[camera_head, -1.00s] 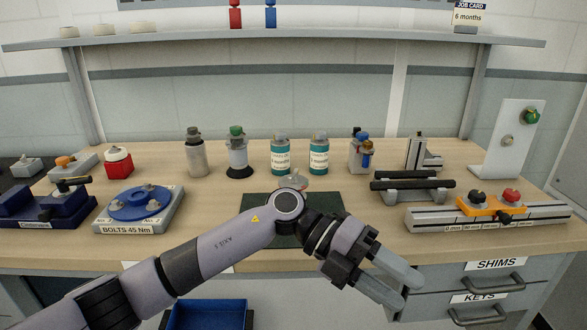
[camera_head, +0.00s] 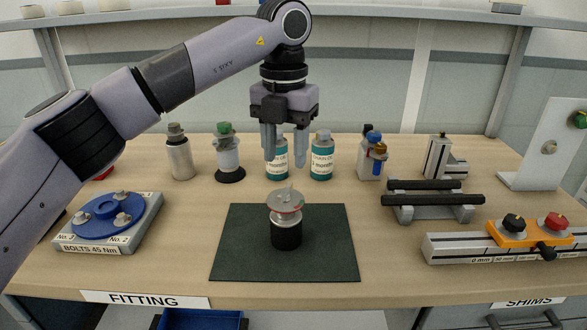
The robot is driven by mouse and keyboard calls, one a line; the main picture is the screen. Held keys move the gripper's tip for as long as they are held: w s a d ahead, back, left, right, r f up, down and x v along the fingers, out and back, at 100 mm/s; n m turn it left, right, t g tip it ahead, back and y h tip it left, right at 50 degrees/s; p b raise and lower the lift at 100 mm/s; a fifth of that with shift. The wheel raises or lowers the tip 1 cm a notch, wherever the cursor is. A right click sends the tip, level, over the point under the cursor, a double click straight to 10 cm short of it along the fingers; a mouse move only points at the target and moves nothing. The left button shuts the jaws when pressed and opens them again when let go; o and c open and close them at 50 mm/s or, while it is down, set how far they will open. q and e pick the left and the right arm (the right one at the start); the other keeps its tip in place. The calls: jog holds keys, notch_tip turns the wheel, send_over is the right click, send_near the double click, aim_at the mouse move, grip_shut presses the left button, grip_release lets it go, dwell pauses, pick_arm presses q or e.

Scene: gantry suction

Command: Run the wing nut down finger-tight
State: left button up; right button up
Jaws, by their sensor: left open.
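A small fixture stands upright on a dark green mat (camera_head: 238,262) at the bench's front middle. It has a black cylindrical base (camera_head: 286,236) and a wide silver disc (camera_head: 285,205) with small red and green marks. A small grey winged piece, which looks like the wing nut (camera_head: 289,192), stands on top of the disc; how far down its thread it sits cannot be told. My left gripper (camera_head: 285,158) points straight down above it, open and empty, with clear space between the fingertips and the piece. My right gripper is out of view.
Two teal-labelled bottles (camera_head: 321,160) stand behind the gripper. A blue disc with bolts (camera_head: 108,213) lies at left. Black bars on a grey stand (camera_head: 432,200) and an orange slide on a rail (camera_head: 530,234) are at right. The mat around the fixture is clear.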

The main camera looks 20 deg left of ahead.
aim_at(285, 188)
pick_arm(q)
jog(key=shift+s+f, duration=0.15)
jog(key=shift+f, duration=3.35)
grip_shut()
